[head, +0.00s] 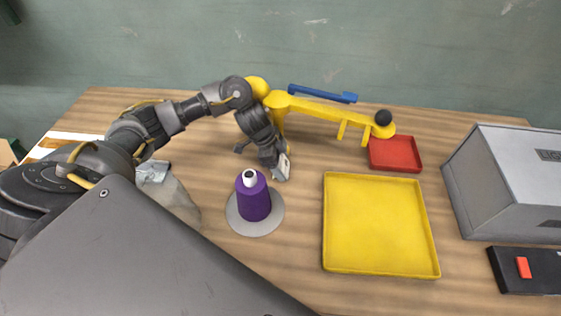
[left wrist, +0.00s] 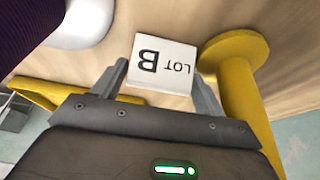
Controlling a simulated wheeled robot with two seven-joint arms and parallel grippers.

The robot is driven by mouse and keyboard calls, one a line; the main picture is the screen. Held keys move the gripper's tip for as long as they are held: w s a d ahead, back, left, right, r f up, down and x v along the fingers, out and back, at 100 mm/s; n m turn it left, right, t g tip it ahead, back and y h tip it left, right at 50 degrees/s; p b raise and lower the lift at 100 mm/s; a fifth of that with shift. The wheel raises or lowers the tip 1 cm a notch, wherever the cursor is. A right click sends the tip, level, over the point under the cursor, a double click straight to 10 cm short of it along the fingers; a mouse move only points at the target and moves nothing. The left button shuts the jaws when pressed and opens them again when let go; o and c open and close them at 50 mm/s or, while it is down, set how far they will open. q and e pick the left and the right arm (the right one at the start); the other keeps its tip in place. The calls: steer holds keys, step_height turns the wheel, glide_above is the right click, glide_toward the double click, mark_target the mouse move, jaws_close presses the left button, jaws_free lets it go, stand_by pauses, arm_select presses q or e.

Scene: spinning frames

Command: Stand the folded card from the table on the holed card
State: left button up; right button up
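The folded card (head: 284,167) is small and white; in the left wrist view the card (left wrist: 162,62) shows the print "LOT B" upside down. My left gripper (head: 273,158) points down over the table behind the purple cone. In the left wrist view its two fingers (left wrist: 160,75) are at the card's two side edges and appear closed on it. I cannot tell whether the card's lower edge touches the table. I cannot make out a holed card for certain in either view. My right gripper is not in view.
A purple cone (head: 253,200) stands on a grey disc (head: 273,222) in front of the gripper. A yellow arm with a black ball (head: 383,117) rises close behind. A yellow tray (head: 375,222), red tray (head: 395,154) and grey box (head: 510,185) stand to the right.

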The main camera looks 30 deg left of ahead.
arm_select(q)
steer(key=shift+r, duration=0.1)
steer(key=shift+a+r, duration=0.1)
steer(key=shift+r, duration=0.2)
steer(key=v, duration=0.5)
steer(key=s+a+b, duration=0.1)
steer(key=a, duration=0.2)
steer(key=s+a+b, duration=0.1)
steer(key=s+a, duration=0.1)
steer(key=a, duration=0.1)
steer(key=s+a+b, duration=0.1)
steer(key=a, duration=0.2)
steer(key=shift+s+a+f, duration=0.25)
steer(key=shift+s+f, duration=0.1)
steer(key=shift+s, duration=0.05)
steer(key=shift+s+a+r, duration=0.1)
steer(key=shift+s+a, duration=0.15)
steer(key=shift+a, duration=0.35)
steer(key=shift+c, duration=0.3)
